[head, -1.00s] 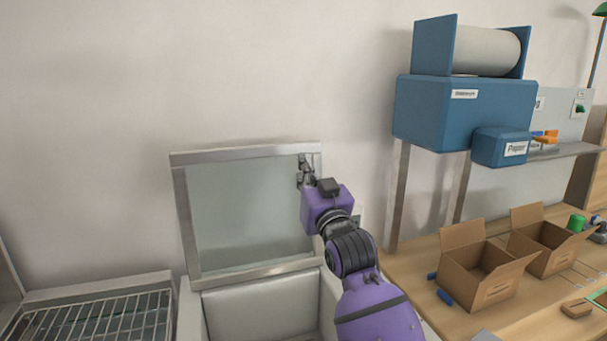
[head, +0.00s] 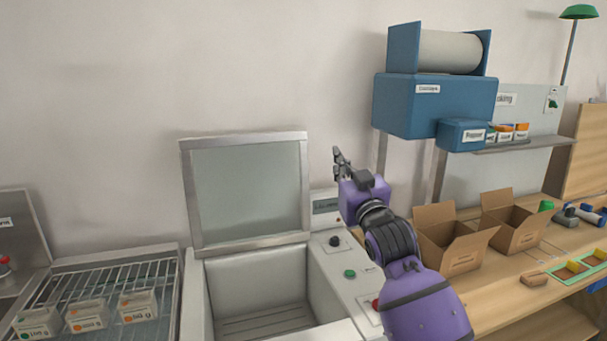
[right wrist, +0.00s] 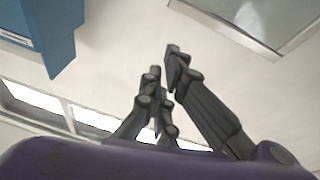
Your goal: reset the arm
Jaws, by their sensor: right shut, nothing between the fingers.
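My right gripper (head: 338,160) is raised in the middle of the head view, on its purple arm. It is shut and empty, and apart from everything around it. In the right wrist view its dark fingers (right wrist: 165,75) come close together with nothing between them. To its left in the head view stands the open lid (head: 247,190) of a grey-white machine (head: 345,285). The lid is upright and its clear panel faces me. The same lid's corner shows at the top right of the right wrist view (right wrist: 262,22). My left gripper is not in view.
Open cardboard boxes (head: 450,255) stand on the wooden table (head: 495,305) behind my arm. A wire rack (head: 120,265) with several small labelled boxes lies at left. The wall above the lid is clear.

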